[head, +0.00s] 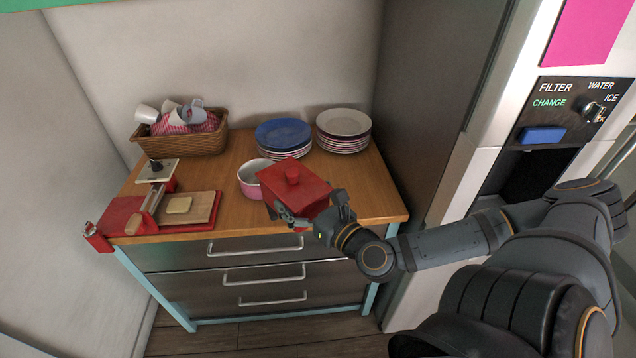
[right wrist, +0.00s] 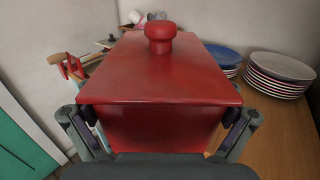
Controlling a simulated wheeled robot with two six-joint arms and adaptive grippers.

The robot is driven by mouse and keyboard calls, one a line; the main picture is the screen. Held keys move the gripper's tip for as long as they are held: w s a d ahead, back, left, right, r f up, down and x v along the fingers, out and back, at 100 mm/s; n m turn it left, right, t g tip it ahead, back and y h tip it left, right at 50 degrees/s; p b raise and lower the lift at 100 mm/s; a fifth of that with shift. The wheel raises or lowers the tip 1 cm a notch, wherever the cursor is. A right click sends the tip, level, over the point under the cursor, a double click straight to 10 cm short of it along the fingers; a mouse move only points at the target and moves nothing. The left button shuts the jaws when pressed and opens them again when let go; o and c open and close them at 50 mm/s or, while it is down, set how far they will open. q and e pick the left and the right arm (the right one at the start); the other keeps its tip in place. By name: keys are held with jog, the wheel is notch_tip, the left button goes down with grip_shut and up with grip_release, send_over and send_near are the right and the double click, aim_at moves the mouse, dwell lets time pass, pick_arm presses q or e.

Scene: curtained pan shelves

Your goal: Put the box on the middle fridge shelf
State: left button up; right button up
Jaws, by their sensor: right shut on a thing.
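The box (head: 297,184) is red with a flat lid and a round red knob on top. My right gripper (head: 310,216) is shut on it from the front, at the front right part of the wooden counter. In the right wrist view the box (right wrist: 160,80) fills the middle, with a finger on each side of its near end. I cannot tell whether the box touches the counter or is just above it. The fridge (head: 470,165) stands at the right with its dispenser panel showing. Its inside and middle shelf are hidden. My left gripper is not in view.
The counter (head: 232,212) holds a pink bowl (head: 250,178) beside the box, plate stacks (head: 343,130) behind it, and a wicker basket (head: 190,143) of cups. Drawers (head: 250,275) with bar handles are below.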

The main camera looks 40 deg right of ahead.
jog(key=s+a+f+n+g+y, duration=0.2)
jog(key=s+a+n+y, duration=0.2)
jog(key=a+y, duration=0.3)
jog(key=shift+s+a+f+n+y, duration=0.2)
jog(key=shift+s+a+n+y, duration=0.3)
jog(key=shift+a, duration=0.4)
jog(key=shift+d+h, duration=0.1)
jog(key=shift+h, duration=0.2)
